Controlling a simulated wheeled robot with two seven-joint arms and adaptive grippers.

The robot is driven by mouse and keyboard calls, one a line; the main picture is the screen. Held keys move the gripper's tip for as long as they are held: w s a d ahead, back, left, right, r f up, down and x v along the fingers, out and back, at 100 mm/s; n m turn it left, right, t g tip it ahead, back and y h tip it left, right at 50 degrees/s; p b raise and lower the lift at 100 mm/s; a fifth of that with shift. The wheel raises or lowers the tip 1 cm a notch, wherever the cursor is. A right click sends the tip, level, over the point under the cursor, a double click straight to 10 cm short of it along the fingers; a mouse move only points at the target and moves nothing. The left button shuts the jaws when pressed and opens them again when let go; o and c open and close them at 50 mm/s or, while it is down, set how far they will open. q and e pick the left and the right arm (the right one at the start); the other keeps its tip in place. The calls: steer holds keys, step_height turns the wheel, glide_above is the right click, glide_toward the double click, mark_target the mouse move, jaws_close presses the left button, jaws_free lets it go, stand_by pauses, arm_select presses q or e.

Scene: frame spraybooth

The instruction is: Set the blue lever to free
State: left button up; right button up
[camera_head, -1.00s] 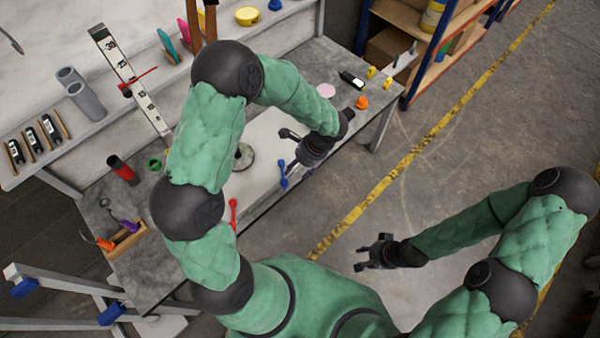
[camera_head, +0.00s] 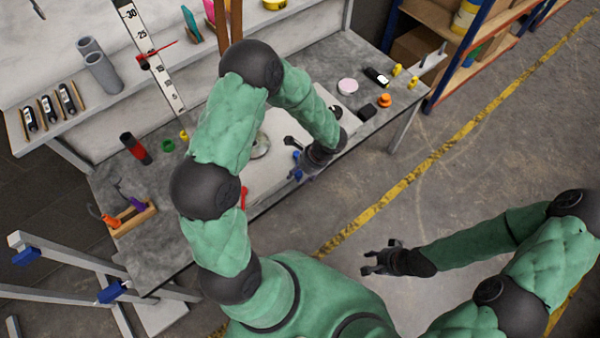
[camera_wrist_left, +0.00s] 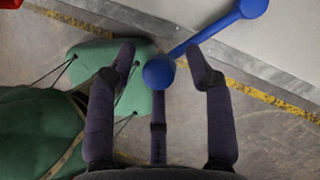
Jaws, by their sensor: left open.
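The blue lever (camera_wrist_left: 212,34) runs diagonally in the left wrist view, from its pivot on the pale panel at the top right to a round knob at its lower left. My left gripper (camera_wrist_left: 162,65) is open, with the knob in the gap between its fingertips; I cannot tell whether they touch it. In the head view my left gripper (camera_head: 302,158) is over the front edge of the bench and hides most of the blue lever (camera_head: 296,174). Any marking for free is not readable. My right gripper (camera_head: 380,262) is open and empty, away from the bench.
A red lever (camera_head: 244,197) is on the bench front to the left of the blue one. A red-and-black cylinder (camera_head: 136,148) and a wooden tool box (camera_head: 134,214) stand further left. A pink disc (camera_head: 347,86) lies right. The floor beyond the bench front is clear.

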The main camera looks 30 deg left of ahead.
arm_select(q)
steer(key=shift+c, duration=0.3)
jaws_close()
steer(key=shift+w+d, duration=0.1)
steer(key=w+d+n+g+h+p, duration=0.1)
steer(key=w+d+n+g+h, duration=0.1)
steer(key=w+n, duration=0.9)
steer(key=shift+w+d+r+n+g+h, duration=0.15)
steer(key=shift+w+d+n+g+h, duration=0.2)
steer(key=shift+d+n+h, duration=0.95)
steer(key=shift+a+n, duration=0.4)
steer(key=shift+a, duration=0.1)
